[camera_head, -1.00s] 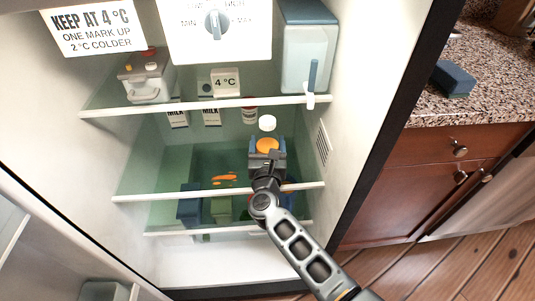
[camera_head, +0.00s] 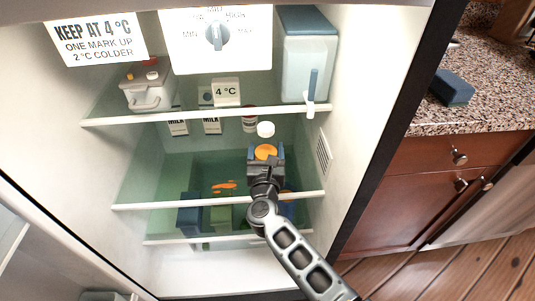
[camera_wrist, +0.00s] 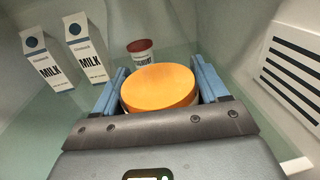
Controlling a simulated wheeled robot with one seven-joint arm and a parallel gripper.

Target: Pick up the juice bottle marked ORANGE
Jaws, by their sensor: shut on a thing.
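My gripper (camera_head: 266,154) reaches into the open fridge, above the glass shelf in its middle part. In the wrist view its two blue fingers (camera_wrist: 161,78) are closed on either side of a round thing with an orange top (camera_wrist: 159,86). This orange-topped thing also shows in the head view (camera_head: 265,151). Its sides are mostly hidden by my gripper, and no ORANGE marking can be read. A white round cap (camera_head: 266,129) shows just behind it in the head view; I cannot tell what it belongs to.
Two milk cartons (camera_wrist: 47,64) (camera_wrist: 88,51) and a red-lidded yogurt tub (camera_wrist: 140,51) stand behind. The upper shelf edge (camera_head: 205,114) runs above my gripper. The vented right wall (camera_head: 323,156) is close. Boxes (camera_head: 190,214) and orange pieces (camera_head: 224,187) show lower down.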

